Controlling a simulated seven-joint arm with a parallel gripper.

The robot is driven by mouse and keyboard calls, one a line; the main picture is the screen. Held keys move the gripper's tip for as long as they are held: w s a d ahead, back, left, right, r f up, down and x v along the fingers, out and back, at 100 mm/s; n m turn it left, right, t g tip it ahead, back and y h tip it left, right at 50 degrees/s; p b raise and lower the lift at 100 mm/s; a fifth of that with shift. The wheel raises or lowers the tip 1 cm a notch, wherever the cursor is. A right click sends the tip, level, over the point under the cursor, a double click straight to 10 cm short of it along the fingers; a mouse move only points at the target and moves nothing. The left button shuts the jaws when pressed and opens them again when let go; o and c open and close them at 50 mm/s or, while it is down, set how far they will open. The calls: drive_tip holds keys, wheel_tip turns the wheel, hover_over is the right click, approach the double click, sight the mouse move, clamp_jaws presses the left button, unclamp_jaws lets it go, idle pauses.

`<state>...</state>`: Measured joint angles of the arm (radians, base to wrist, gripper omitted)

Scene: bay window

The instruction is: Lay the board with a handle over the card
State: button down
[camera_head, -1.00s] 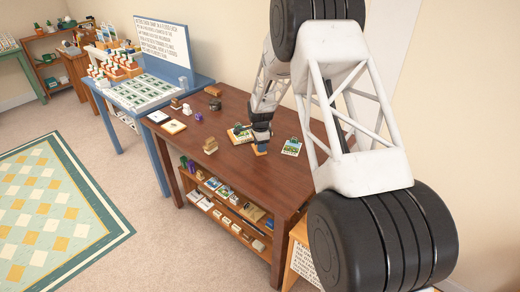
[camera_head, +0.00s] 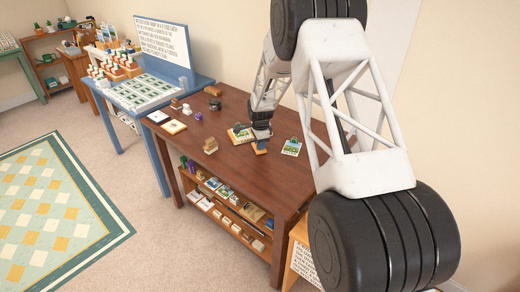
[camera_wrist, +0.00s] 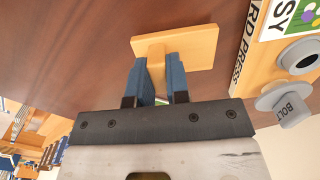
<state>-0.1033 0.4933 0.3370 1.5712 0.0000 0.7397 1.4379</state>
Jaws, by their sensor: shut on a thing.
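The board with a handle (camera_wrist: 196,48) is a flat orange-tan piece with an upright handle. My gripper (camera_wrist: 160,78) has its blue fingers closed on that handle. In the head view the board (camera_head: 259,149) is low at the table top, under my gripper (camera_head: 261,138); I cannot tell whether it touches the table. A printed card (camera_wrist: 290,18) shows partly in the wrist view, on the tan base of the card press (camera_wrist: 262,60), to the right of the board.
A grey bolt knob (camera_wrist: 283,103) and a round grey part are on the press base. Another green-and-white card (camera_head: 291,147) lies to the right on the brown table (camera_head: 240,178). Small stamps and blocks stand at the table's left.

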drive_tip(key=shift+r, duration=0.6)
idle(0.6)
drive_tip(key=shift+r, duration=1.55)
drive_tip(key=shift+d, duration=0.15)
drive_tip(key=d+n, duration=0.4)
drive_tip(key=n, duration=0.1)
drive_tip(key=shift+d+f+n, duration=0.1)
drive_tip(key=shift+f+n, duration=0.1)
drive_tip(key=shift+n, duration=0.1)
drive_tip(key=d+n, duration=0.1)
drive_tip(key=n, duration=0.1)
drive_tip(key=d+n, duration=0.3)
drive_tip(key=n, duration=0.1)
drive_tip(key=shift+d+f, duration=0.25)
drive_tip(key=shift+d, duration=0.15)
idle(0.5)
